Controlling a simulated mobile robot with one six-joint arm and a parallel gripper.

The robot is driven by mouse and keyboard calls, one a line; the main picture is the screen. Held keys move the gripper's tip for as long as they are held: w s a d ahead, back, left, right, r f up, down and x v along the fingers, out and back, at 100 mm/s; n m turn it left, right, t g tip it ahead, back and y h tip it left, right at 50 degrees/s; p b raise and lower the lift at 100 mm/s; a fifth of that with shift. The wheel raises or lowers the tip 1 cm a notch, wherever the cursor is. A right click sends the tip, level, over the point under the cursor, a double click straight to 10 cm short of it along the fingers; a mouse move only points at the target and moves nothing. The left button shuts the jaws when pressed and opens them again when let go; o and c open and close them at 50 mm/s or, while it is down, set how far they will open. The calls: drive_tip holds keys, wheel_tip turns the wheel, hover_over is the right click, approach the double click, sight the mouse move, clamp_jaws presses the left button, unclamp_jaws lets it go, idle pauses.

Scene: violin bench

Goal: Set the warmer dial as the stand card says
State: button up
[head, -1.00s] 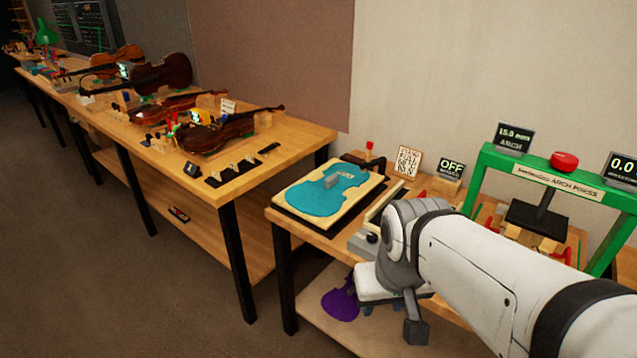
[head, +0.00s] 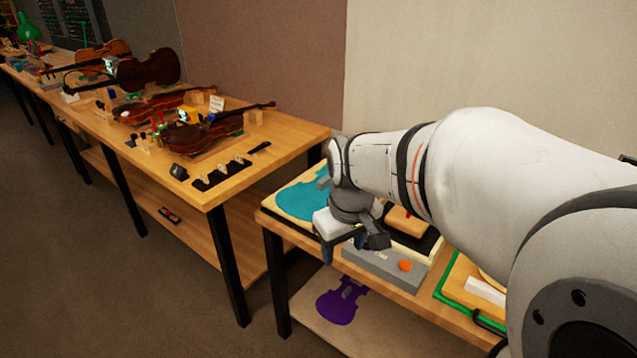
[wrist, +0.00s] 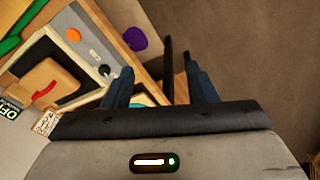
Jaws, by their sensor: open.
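The warmer is a grey-fronted unit (head: 378,266) on the near bench, with an orange button (head: 405,265) on its panel. In the wrist view the panel also carries a black dial (wrist: 103,71), just left of my left finger. My gripper (head: 345,248) is open and empty, above the left end of the panel; it also shows in the wrist view (wrist: 158,78). The dial is hidden behind my gripper in the head view. A small card (wrist: 46,122) stands beside a display reading OFF (wrist: 12,108); the card's writing is too small to read.
A teal violin-shaped plate (head: 297,201) lies on the bench left of my gripper. A purple violin shape (head: 342,300) lies on the lower shelf. Another bench (head: 285,140) with several violins stands at left. A green-edged board (head: 452,285) lies right of the warmer.

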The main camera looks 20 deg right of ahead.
drive_tip(key=w+d+f+n+g, duration=0.1)
drive_tip(key=w+d+f+n, duration=0.25)
drive_tip(key=w+d, duration=0.45)
drive_tip(key=n+g, duration=0.1)
drive_tip(key=n, duration=0.2)
approach(367, 245)
drive_tip(key=shift+w+d+f, duration=0.25)
drive_tip(key=shift+w+d, duration=0.05)
drive_tip(key=shift+w, duration=0.15)
drive_tip(key=shift+w+d+f+n, duration=0.1)
drive_tip(key=shift+d+f+n, duration=0.05)
drive_tip(key=shift+f+n, duration=0.15)
wheel_tip(367, 245, down, 7)
drive_tip(key=shift+f, duration=0.25)
drive_tip(key=shift+c, duration=0.4)
drive_tip(key=c, duration=0.9)
drive_tip(key=shift+d+r, duration=0.15)
